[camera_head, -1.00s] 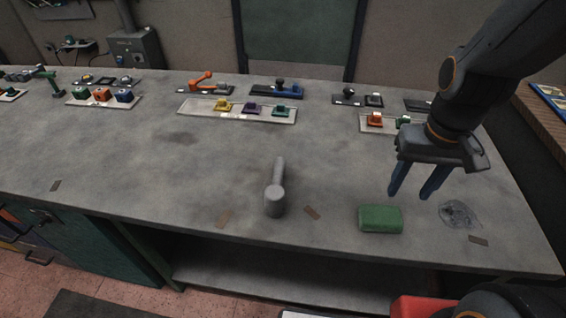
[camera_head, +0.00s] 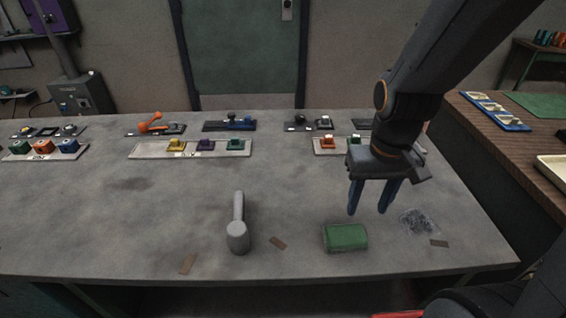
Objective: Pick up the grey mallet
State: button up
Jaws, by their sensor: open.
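The grey mallet (camera_head: 238,226) lies on the grey workbench (camera_head: 130,235), near the middle of its front part. Its round head is toward the front edge and its handle points to the back. My gripper (camera_head: 368,213) is to the right of the mallet, pointing down with its two blue fingers apart and nothing between them. It appears above the bench, behind and a little right of a green block. The mallet is fully in view and nothing touches it.
The green block (camera_head: 345,237) lies right of the mallet, near my gripper. Trays with coloured blocks (camera_head: 190,149) line the back. The bench left of the mallet is clear.

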aim_at(238, 238)
jog(key=k, duration=1)
jog(key=u, duration=1.05)
jog(key=i, duration=0.8)
jog(key=z, duration=1)
